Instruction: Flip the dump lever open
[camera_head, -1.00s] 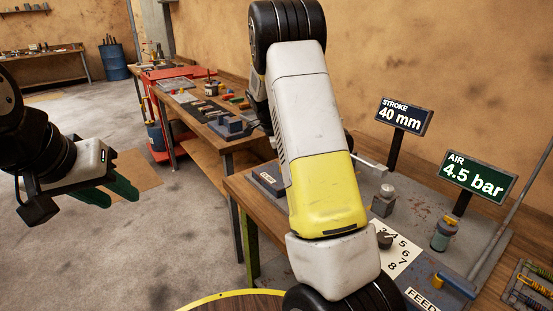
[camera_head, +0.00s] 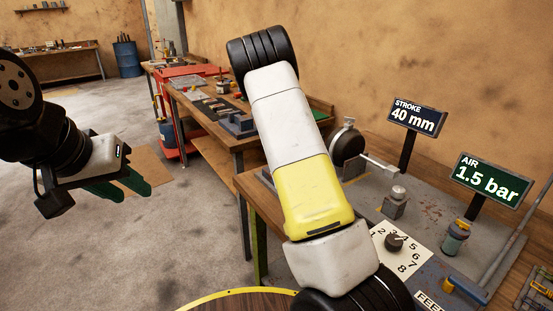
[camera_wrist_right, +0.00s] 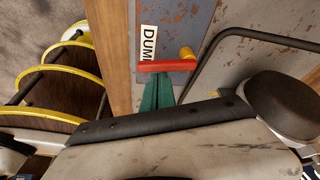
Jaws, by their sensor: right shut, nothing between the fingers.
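The dump lever, a red bar (camera_wrist_right: 163,66) with a yellow knob (camera_wrist_right: 187,54), lies crosswise beside a white label (camera_wrist_right: 149,42) reading "DUM" in the right wrist view. The rest of the label is hidden. My right gripper (camera_wrist_right: 158,82) is shut and empty. Its green fingertips reach the bar's near side; I cannot tell whether they touch. In the head view, my right arm hides that gripper and the lever. My left gripper (camera_head: 132,188) hangs open and empty over the floor at the left, away from the bench.
The AIR sign (camera_head: 488,181) reads 1.5 bar and the STROKE sign (camera_head: 414,118) 40 mm. A number dial (camera_head: 395,242) and a blue FEED lever (camera_head: 467,291) are on the bench. In the wrist view, a dark bent rail (camera_wrist_right: 240,40) stands right of the lever.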

